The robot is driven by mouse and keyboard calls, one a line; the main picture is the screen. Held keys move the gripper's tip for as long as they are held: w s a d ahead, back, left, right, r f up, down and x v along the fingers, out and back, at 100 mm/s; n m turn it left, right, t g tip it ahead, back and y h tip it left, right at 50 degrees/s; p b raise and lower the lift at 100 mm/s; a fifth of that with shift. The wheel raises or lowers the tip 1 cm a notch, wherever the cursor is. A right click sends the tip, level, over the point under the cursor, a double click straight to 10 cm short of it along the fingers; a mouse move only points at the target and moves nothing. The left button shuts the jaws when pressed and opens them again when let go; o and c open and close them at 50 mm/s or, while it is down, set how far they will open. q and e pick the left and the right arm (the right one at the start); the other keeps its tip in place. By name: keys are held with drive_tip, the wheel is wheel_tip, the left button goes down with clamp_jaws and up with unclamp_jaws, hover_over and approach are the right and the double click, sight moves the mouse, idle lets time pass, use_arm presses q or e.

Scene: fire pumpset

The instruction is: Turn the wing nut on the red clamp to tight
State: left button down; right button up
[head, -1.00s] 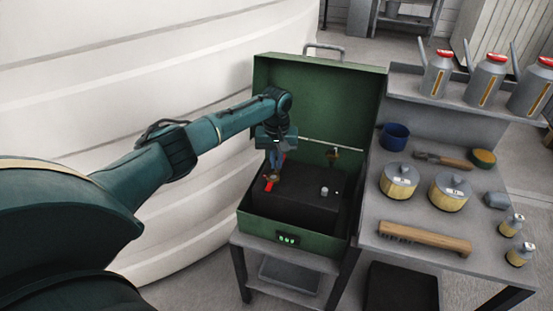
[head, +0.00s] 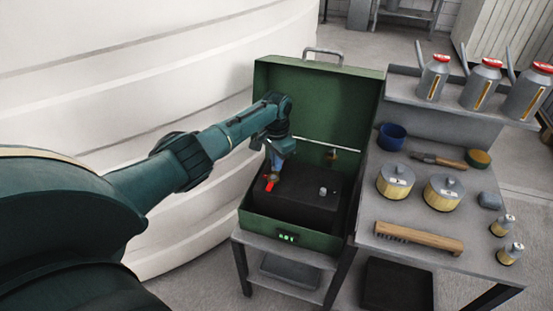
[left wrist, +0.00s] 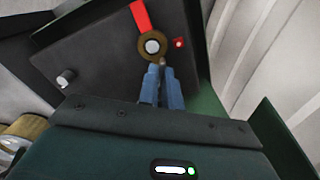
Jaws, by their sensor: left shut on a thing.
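The red clamp (left wrist: 141,16) shows in the left wrist view as a red bar running up from a bronze round piece with a pale centre (left wrist: 152,46). In the head view its red part (head: 269,186) shows on the black panel, just below my left gripper (head: 275,176). In the left wrist view the blue fingers of my left gripper (left wrist: 160,70) are close together at the lower edge of the bronze piece. They are shut on a small part there, which I take as the wing nut (left wrist: 162,62); the fingertips partly hide it. My right gripper is not in view.
The black panel (head: 300,207) lies inside an open green case (head: 322,92) with its lid up. A grey knob (head: 323,191) stands on the panel to the right. A bench with filters, a brush (head: 420,238) and cans is at right. A white tank wall (head: 180,60) is at left.

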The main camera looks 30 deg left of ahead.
use_arm(q)
drive_tip(key=m, duration=0.4)
drive_tip(key=shift+m, duration=0.3)
drive_tip(key=m, duration=0.4)
drive_tip(key=shift+m, duration=0.4)
drive_tip(key=c, duration=1.6)
unclamp_jaws()
wheel_tip(320, 180, up, 13)
drive_tip(key=shift+r+p, duration=0.1)
drive_tip(key=shift+p, duration=0.6)
